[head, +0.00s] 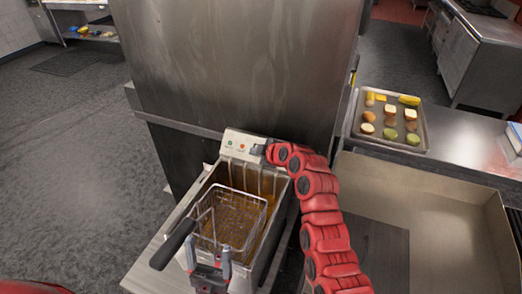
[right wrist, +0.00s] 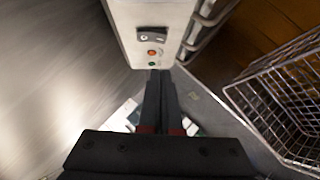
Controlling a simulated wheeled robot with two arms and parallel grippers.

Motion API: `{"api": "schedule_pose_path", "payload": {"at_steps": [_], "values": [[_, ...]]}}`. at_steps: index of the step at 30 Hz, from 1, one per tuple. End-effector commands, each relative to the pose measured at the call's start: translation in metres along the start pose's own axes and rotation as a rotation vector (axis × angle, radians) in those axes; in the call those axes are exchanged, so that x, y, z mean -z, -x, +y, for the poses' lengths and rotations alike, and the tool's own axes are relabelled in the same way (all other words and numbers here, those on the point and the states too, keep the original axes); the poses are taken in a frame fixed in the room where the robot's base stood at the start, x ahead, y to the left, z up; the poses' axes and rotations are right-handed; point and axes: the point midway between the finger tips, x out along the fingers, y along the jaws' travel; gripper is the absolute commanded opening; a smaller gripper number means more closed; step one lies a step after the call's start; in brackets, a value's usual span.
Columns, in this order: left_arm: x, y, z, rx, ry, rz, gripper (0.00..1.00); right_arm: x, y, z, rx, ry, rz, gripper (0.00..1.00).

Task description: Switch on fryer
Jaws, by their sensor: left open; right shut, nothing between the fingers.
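The fryer (head: 278,208) is a metal tank of brown oil with a wire basket (head: 232,218) in it. Its pale control panel (head: 240,143) stands at the back with a green and an orange-red button. In the right wrist view the panel (right wrist: 140,22) has a dark switch (right wrist: 152,35), an orange-red button (right wrist: 152,53) and a green one (right wrist: 152,64). My right gripper (head: 258,152) is shut and empty, its tips (right wrist: 160,74) close by the green button; contact cannot be told.
The basket's black handle (head: 172,245) sticks out to the front left. A large steel cabinet (head: 235,70) stands behind the fryer. A tray (head: 361,137) with food pieces lies on the counter at the right. Open floor (head: 75,150) lies to the left.

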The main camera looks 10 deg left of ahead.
Motion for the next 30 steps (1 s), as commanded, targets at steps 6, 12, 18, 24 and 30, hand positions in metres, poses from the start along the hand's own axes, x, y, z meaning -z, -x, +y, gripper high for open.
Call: {"api": "schedule_pose_path", "payload": {"at_steps": [6, 12, 18, 24, 30], "values": [[-0.001, 0.005, 0.0, 0.0, 0.0, 0.0, 0.77, -0.019, -0.022, -0.003, 0.006, -0.002, -0.004, 0.0], [-0.002, 0.01, 0.001, 0.0, 0.0, 0.0, 0.77, -0.027, -0.031, -0.002, 0.003, 0.0, -0.001, 0.0], [-0.002, 0.011, 0.001, 0.0, 0.0, 0.0, 0.77, -0.029, -0.033, -0.001, 0.002, -0.001, 0.0, 0.0], [-0.002, 0.01, 0.001, 0.0, 0.0, 0.0, 0.77, -0.029, -0.033, -0.001, 0.001, -0.001, 0.0, 0.0], [-0.005, 0.029, 0.001, 0.0, 0.0, 0.0, 0.77, -0.034, -0.039, -0.006, -0.014, 0.016, 0.0, 0.0]]}}
